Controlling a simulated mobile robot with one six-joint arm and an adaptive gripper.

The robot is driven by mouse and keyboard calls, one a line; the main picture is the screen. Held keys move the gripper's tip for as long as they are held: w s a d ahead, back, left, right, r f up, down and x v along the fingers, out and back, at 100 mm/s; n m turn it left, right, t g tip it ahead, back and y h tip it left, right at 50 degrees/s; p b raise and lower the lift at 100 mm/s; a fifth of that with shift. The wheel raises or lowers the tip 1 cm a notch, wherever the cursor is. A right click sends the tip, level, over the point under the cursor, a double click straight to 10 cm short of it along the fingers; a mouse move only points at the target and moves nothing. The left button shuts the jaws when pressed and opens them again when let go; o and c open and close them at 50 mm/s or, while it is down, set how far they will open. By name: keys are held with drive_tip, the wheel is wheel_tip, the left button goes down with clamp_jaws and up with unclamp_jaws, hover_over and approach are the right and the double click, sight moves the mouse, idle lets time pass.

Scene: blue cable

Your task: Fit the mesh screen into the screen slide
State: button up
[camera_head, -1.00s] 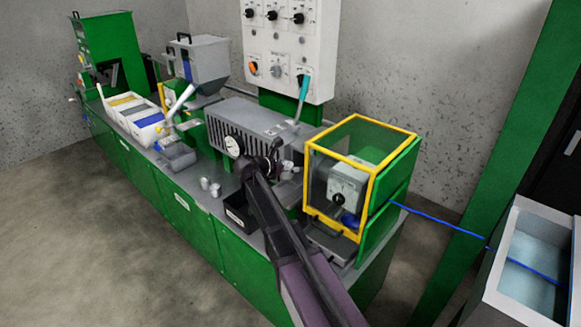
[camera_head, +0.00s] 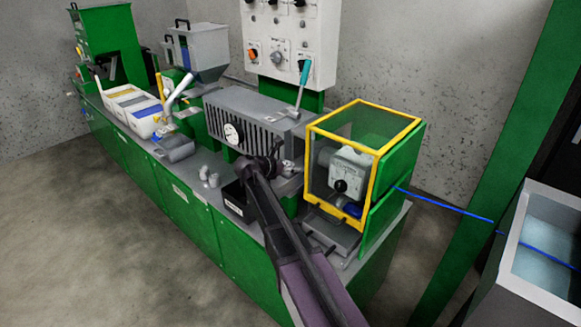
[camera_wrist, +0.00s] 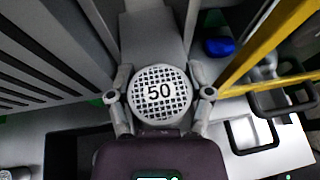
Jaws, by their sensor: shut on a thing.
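The mesh screen (camera_wrist: 160,92) is a round pale disc with a dark grid and the number 50, in the wrist view. My gripper (camera_wrist: 160,96) is shut on it, one finger at each side of its rim. In the head view my gripper (camera_head: 264,163) is at the front of the grey ribbed barrel housing, left of the yellow-framed guard; the mesh screen cannot be made out there. A grey block (camera_wrist: 155,35) lies beyond the disc in the wrist view. I cannot tell which part is the screen slide; it may be hidden behind the disc and gripper.
The yellow-framed guard (camera_head: 311,160) stands close on the right, with a blue cable (camera_head: 450,207) leading to a water trough (camera_head: 512,250). The ribbed barrel housing (camera_head: 245,120) is on the left. A black box (camera_head: 236,200) and small metal cups (camera_head: 210,178) sit on the bench front.

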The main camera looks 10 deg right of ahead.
drive_tip(key=shift+f+b, duration=0.4)
idle(0.8)
drive_tip(key=o, duration=1.2)
drive_tip(key=shift+o, duration=0.2)
drive_tip(key=shift+r, duration=0.2)
